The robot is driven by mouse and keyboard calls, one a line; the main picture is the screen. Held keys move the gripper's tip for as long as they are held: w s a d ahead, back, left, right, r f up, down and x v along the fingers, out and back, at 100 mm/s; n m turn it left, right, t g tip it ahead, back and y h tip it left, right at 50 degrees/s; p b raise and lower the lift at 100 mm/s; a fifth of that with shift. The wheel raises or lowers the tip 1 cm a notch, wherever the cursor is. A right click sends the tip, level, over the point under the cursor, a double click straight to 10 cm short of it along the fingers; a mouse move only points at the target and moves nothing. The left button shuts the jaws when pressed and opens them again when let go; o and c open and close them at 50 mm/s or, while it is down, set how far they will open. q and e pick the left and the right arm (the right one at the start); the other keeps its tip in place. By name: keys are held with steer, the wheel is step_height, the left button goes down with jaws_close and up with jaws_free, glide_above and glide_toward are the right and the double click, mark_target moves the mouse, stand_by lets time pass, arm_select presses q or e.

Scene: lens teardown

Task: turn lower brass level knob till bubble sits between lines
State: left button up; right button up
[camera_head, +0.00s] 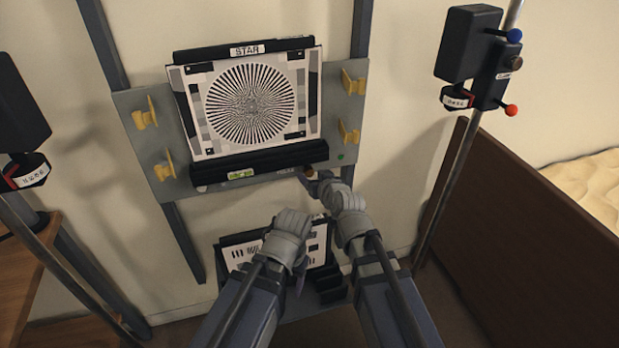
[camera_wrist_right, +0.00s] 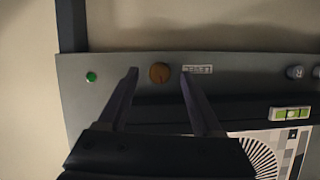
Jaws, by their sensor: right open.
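The brass knob (camera_wrist_right: 159,72) is on the grey panel (camera_wrist_right: 230,68) below the star chart. It also shows small in the head view (camera_head: 309,171). My right gripper (camera_wrist_right: 160,76) is open, with one finger on each side of the knob and gaps visible between; whether the tips reach its depth is unclear. The yellow-green level vial (camera_wrist_right: 292,114) sits on the black chart ledge and also shows in the head view (camera_head: 241,174). Its bubble is too small to place against the lines. My left gripper (camera_head: 298,283) hangs lower, its jaws unclear.
A green button (camera_wrist_right: 91,77), a small label (camera_wrist_right: 198,69) and grey knobs (camera_wrist_right: 295,72) share the panel strip. The star chart (camera_head: 250,105) stands above; another chart (camera_head: 240,252) is below. Lamp stands rise at left and right (camera_head: 468,100). Yellow clips (camera_head: 350,132) flank the star chart.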

steer(key=shift+w+a+f, duration=0.2)
steer(key=shift+w+f, duration=0.05)
steer(key=shift+w, duration=0.3)
steer(key=shift+s, duration=0.1)
jaws_close()
